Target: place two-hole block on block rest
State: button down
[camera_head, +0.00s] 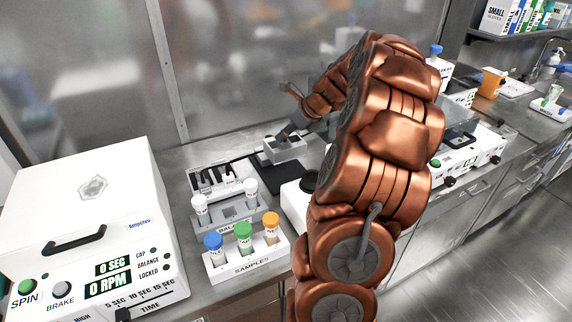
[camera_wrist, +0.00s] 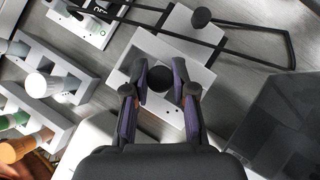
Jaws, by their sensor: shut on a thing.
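My gripper (camera_wrist: 162,90) is over a pale grey-white block-like piece (camera_wrist: 175,48), its two purple-padded fingers a short gap apart. A dark round spot (camera_wrist: 160,77) lies between the fingertips; a second dark round feature (camera_wrist: 201,17) is near the piece's far end. I take this piece as the two-hole block, but cannot tell it clearly from a rest under it. In the head view, the pale piece (camera_head: 286,152) is at the back of the counter, partly under my gripper (camera_head: 284,136). Whether it touches the counter is unclear.
A dark flat panel (camera_head: 281,179) lies in front of the piece. To the left are a sample rack (camera_head: 248,262) with capped tubes, a rack (camera_head: 238,213) with white-capped tubes, and a centrifuge (camera_head: 85,220). A thin black wire-like loop (camera_wrist: 290,45) lies behind the piece.

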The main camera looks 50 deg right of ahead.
aim_at(286, 156)
jog(key=shift+f+p, duration=0.4)
jog(key=shift+f, duration=3.75)
jog(key=shift+f, duration=0.1)
jog(key=c, duration=1)
grip_release()
jog(key=shift+o, duration=0.2)
